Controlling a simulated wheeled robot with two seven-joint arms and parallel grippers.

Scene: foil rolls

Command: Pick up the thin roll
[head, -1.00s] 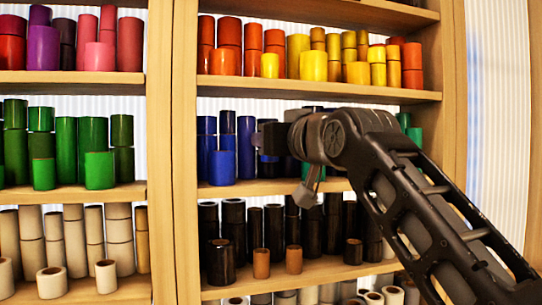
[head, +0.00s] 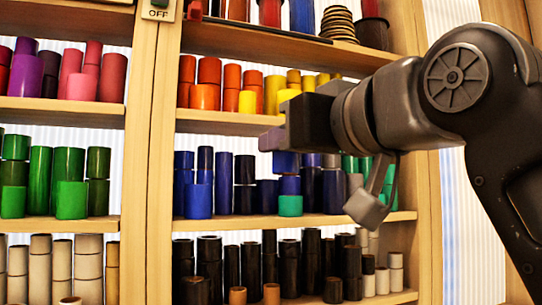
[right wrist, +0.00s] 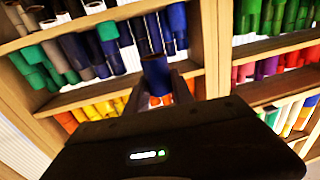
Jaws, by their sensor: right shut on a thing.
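My right gripper (head: 271,138) is in front of the shelves, at the height of the board between the orange and blue rows. It also shows in the right wrist view (right wrist: 160,88), where its two fingers are shut on a dark blue roll (right wrist: 155,72). In the head view the gripper body hides most or all of the held roll. Blue rolls (head: 198,200) stand on the shelf behind, left of the gripper. My left gripper is not in view.
A wooden rack (head: 149,225) holds several rows of coloured rolls. Orange and yellow rolls (head: 206,96) stand above the blue row, black rolls (head: 209,262) below. A teal roll (head: 290,206) stands under the gripper. A wooden upright (head: 428,220) is at right.

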